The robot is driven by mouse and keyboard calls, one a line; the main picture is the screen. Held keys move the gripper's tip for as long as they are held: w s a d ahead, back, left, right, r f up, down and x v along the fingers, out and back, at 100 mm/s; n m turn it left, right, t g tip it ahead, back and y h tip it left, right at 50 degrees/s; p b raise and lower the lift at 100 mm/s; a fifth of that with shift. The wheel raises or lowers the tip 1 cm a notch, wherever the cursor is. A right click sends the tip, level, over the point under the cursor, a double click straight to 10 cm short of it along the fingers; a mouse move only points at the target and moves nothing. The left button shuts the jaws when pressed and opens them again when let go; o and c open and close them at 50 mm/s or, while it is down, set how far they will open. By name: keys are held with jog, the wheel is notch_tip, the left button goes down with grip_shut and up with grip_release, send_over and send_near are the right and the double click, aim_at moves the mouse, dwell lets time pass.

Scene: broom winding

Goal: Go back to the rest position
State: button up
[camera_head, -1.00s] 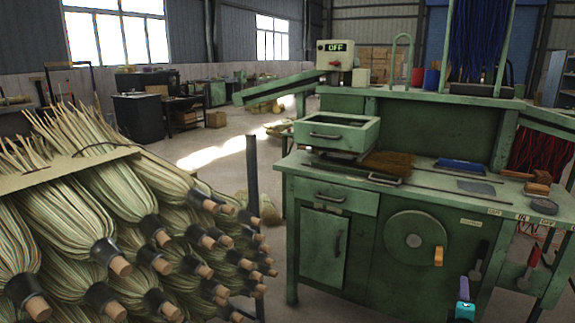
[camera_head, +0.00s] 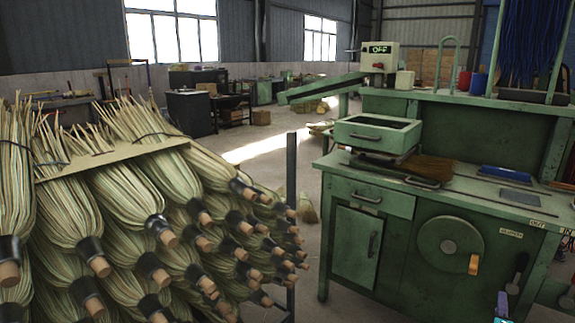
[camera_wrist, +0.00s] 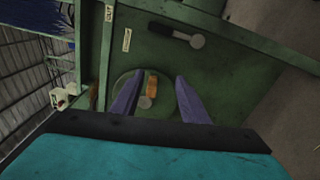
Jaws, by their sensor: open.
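My gripper (camera_wrist: 158,98) shows in the wrist view with its two purple fingers spread apart and nothing between them. It faces the front of the green winding machine (camera_wrist: 225,55), with the round disc and its orange handle (camera_wrist: 152,84) beyond the fingertips. The control box (camera_head: 380,57) on top reads OFF.
A rack of broom heads (camera_head: 150,220) fills the left, beside a dark post (camera_head: 291,200). A dark lever (camera_wrist: 180,36) sticks out from the machine front. Open floor (camera_head: 235,160) lies behind.

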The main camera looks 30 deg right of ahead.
jog(key=w+a+f+n+t+y+p, duration=0.2)
jog(key=w+a+t+y, duration=0.1)
jog(key=w+a, duration=0.9)
jog(key=w+a+f+n+t+y+p, duration=0.25)
jog(key=w+a, duration=0.45)
jog(key=w, duration=0.9)
jog(key=w+a+f+g+y+p, duration=0.1)
jog(key=w+a+f+y, duration=0.35)
jog(key=a, duration=0.75)
jog(key=w+a+f+g+y+p, duration=0.1)
jog(key=w+a+f+g+p, duration=0.1)
jog(key=w+a+f, duration=0.65)
jog(key=s+a+f+m+g+y+p, duration=0.1)
jog(key=s+a+f+g, duration=0.1)
jog(key=s+a+f, duration=0.45)
jog(key=s+a+f+m+g+y+p, duration=0.1)
jog(key=s+a+g, duration=0.15)
jog(key=a, duration=0.65)
jog(key=s+a+f+m+g+y+p, duration=0.1)
jog(key=s+a+f+g, duration=0.1)
jog(key=s+a+f, duration=0.45)
jog(key=s+a+m+g+y, duration=0.1)
jog(key=s+a+m+g, duration=0.3)
jog(key=s, duration=0.7)
jog(key=s+a+r+m+g, duration=0.1)
jog(key=s+a+m+g, duration=0.3)
jog(key=s, duration=0.6)
jog(key=shift+s+a+r+m+g+y, duration=0.3)
jog(key=shift+s+a+m+g+y, duration=0.1)
jog(key=shift+g, duration=0.5)
